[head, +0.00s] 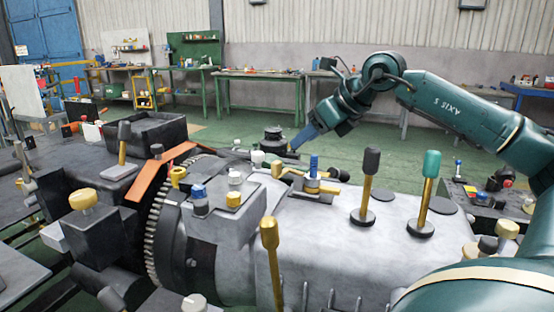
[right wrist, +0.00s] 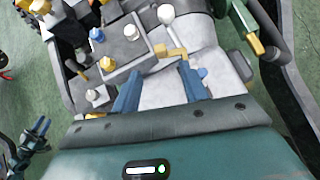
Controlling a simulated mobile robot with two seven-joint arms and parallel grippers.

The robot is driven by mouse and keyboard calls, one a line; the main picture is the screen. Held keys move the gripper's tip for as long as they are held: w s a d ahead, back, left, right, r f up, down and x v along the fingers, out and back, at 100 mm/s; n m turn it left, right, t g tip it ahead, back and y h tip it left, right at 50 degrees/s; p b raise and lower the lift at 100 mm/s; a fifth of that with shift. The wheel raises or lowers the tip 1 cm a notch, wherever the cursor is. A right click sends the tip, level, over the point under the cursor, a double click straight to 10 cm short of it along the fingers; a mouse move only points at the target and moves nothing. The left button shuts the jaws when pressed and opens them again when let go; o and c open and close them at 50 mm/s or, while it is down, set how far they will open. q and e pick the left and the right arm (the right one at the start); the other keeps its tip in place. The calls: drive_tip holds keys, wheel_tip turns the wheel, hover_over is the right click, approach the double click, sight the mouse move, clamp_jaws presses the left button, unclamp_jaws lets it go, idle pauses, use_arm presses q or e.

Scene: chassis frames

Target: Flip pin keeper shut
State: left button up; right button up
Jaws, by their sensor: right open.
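The pin keeper looks to be the brass piece (head: 290,172) on the small grey plate on top of the grey housing. It also shows in the right wrist view as a bent brass bar (right wrist: 171,51). A blue-topped pin (head: 314,166) stands upright beside it with a brass collar. My right gripper (head: 296,146) is above and behind the brass piece in the head view. In the right wrist view its two blue fingers (right wrist: 157,76) are apart with nothing between them, and the brass bar lies beyond their tips.
A black-knobbed lever (head: 369,180) and a green-knobbed lever (head: 428,190) stand upright to the right on the housing. A brass lever (head: 270,240) rises in front. A block (head: 222,212) with blue, white and yellow knobs is at left.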

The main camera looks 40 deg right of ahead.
sight(280, 165)
drive_tip(key=p+x, duration=0.1)
drive_tip(key=x, duration=1)
drive_tip(key=shift+w+f+p, duration=0.25)
drive_tip(key=shift+p, duration=0.15)
clamp_jaws()
drive_tip(key=shift+s+d+n+g+y, duration=0.1)
drive_tip(key=shift+s+n+g+y, duration=0.15)
drive_tip(key=shift+n+y, duration=0.45)
drive_tip(key=shift+s+d+n+g+y, duration=0.15)
drive_tip(key=shift+s+n+y, duration=0.3)
drive_tip(key=shift+n, duration=0.45)
drive_tip(key=shift+w+a, duration=0.1)
unclamp_jaws()
